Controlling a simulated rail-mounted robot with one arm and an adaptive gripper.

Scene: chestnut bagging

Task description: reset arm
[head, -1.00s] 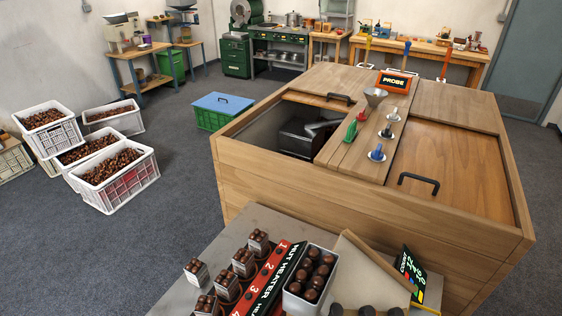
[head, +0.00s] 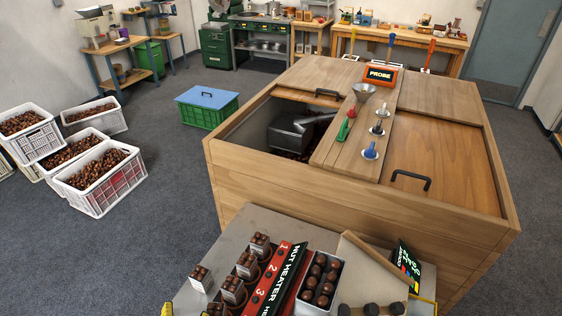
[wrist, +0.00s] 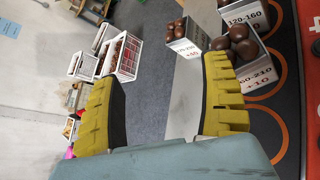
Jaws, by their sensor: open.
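My gripper (wrist: 162,75) is open and empty in the wrist view, its two yellow ribbed fingers spread wide with floor showing between them. Small chestnut containers with printed labels (wrist: 183,43) lie beyond and beside the right finger. In the head view, a small yellow piece at the bottom left edge may be a fingertip; the rest of my gripper is out of frame.
The nut heater (head: 271,280) and a metal tin of chestnuts (head: 306,308) stand on the front bench. Behind is the wooden cabinet (head: 290,180) with a dark scoop (head: 290,131) in its open bay.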

